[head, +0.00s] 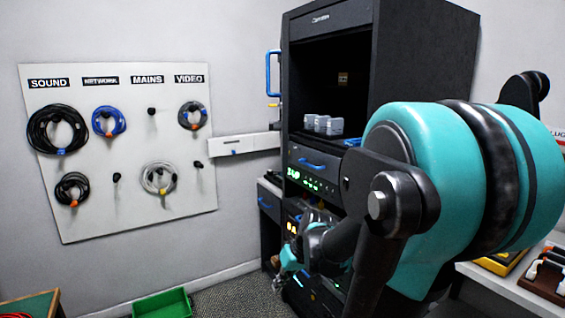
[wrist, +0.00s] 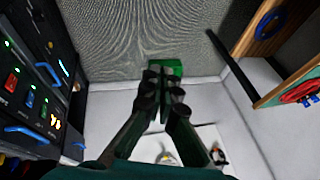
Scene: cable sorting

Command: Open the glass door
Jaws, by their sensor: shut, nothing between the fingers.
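The tall black rack (head: 330,20) stands right of centre in the head view. Its upper bay looks dark, with small white blocks (head: 323,125) inside. A vertical blue handle (head: 269,75) stands out at the bay's left edge. I cannot make out the glass pane itself, nor tell how far the door stands open. My gripper (head: 289,262) is low in front of the rack, well below that handle, partly hidden by my arm. In the wrist view my gripper (wrist: 163,85) is shut and empty, with floor and a green bin (wrist: 172,67) beyond it.
Lower rack units carry blue handles (head: 312,163) and lit buttons. A pegboard (head: 130,215) with coiled cables hangs on the left wall. A white shelf-like piece (head: 240,144) juts beside the rack. A green bin (head: 162,303) stands on the floor. Tables stand at both lower sides.

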